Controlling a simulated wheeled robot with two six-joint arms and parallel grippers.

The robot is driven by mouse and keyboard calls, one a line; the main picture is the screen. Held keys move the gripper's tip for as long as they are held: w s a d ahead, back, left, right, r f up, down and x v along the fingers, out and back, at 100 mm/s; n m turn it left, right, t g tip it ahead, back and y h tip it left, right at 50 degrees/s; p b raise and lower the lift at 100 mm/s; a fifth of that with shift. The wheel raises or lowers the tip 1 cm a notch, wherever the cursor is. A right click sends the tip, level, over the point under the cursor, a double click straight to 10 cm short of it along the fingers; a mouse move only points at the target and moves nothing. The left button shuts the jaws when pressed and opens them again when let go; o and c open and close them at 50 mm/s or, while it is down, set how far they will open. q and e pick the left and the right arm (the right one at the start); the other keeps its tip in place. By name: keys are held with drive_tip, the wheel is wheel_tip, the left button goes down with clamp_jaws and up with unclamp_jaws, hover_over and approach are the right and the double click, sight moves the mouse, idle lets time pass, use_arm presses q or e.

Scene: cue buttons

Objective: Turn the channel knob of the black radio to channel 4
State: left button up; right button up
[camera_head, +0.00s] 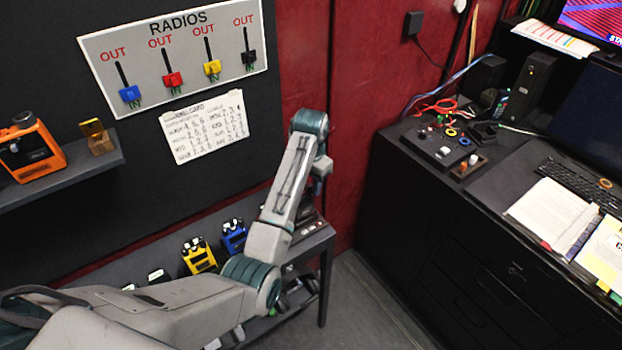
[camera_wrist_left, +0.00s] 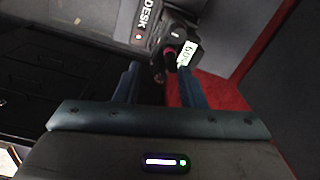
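In the left wrist view, a black radio (camera_wrist_left: 178,32) lies just beyond my left gripper (camera_wrist_left: 159,72). A white tag (camera_wrist_left: 187,54) with dark characters is beside it, and a small dark reddish part shows near the fingertips. I cannot read the channel setting. My left gripper's blue fingers are apart, with nothing clearly held between them. In the head view, my left arm reaches over the low table and hides most of the radio and the fingertips. My right gripper is in neither view.
A yellow radio (camera_head: 199,256) and a blue radio (camera_head: 233,237) stand on the low table (camera_head: 322,243). An orange radio (camera_head: 32,150) sits on the left shelf. A RADIOS board (camera_head: 140,55) and handwritten card (camera_head: 205,127) hang behind. A cluttered desk (camera_head: 507,178) stands right.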

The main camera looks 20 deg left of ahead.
use_arm(q)
drive_tip(key=shift+c, duration=1.4)
clamp_jaws()
drive_tip(key=shift+m, duration=1.8)
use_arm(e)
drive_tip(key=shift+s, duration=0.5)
use_arm(q)
drive_tip(key=shift+o, duration=1.2)
unclamp_jaws()
drive_tip(key=shift+o, duration=0.2)
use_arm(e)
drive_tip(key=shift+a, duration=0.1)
